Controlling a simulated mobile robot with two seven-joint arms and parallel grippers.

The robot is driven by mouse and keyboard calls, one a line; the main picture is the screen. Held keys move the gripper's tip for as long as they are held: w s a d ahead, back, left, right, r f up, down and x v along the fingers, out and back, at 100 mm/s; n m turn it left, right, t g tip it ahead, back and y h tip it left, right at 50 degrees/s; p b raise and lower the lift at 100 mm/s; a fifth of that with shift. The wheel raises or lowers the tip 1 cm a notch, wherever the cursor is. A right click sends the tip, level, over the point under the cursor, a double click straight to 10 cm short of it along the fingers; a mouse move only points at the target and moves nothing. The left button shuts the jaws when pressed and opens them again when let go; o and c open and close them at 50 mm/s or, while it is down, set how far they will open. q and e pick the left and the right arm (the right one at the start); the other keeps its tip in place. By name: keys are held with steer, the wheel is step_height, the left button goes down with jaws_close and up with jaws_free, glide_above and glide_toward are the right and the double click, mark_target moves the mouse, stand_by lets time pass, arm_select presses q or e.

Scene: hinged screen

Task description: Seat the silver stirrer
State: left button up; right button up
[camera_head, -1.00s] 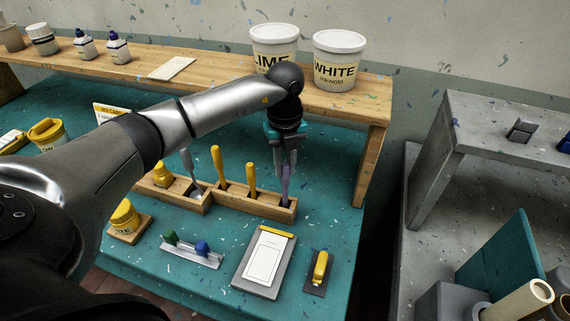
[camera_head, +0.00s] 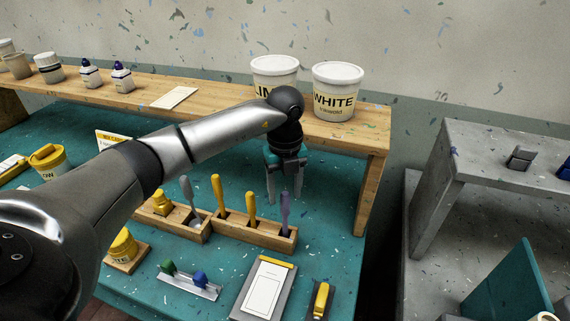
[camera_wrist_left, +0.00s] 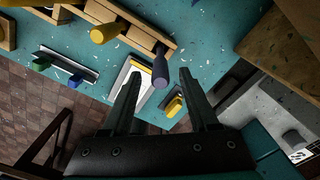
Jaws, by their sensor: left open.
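A wooden rack (camera_head: 268,238) on the teal table holds several upright tools. A purple-grey stirrer (camera_head: 285,209) stands nearly upright at its right end, its lower end hidden inside the rack. A lighter silver-grey tool (camera_head: 187,192) leans in the left part of the rack, with a rounded grey piece beside it. Two yellow-handled tools (camera_head: 219,190) stand between them. My left gripper (camera_head: 285,200) is open just behind and above the purple-grey stirrer. In the left wrist view its handle (camera_wrist_left: 160,66) shows beyond the gap between the open fingers (camera_wrist_left: 159,80), not gripped.
A wooden shelf (camera_head: 375,140) with lime and white tubs (camera_head: 337,93) stands behind my gripper. A clipboard (camera_head: 265,290), a yellow-handled block (camera_head: 320,299) and a small holder with green and blue pieces (camera_head: 187,282) lie in front. A grey bench (camera_head: 490,150) is at right.

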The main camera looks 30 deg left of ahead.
arm_select(q)
step_height(320, 180, up, 14)
steer(key=shift+b, duration=0.35)
steer(key=shift+s+f, duration=0.1)
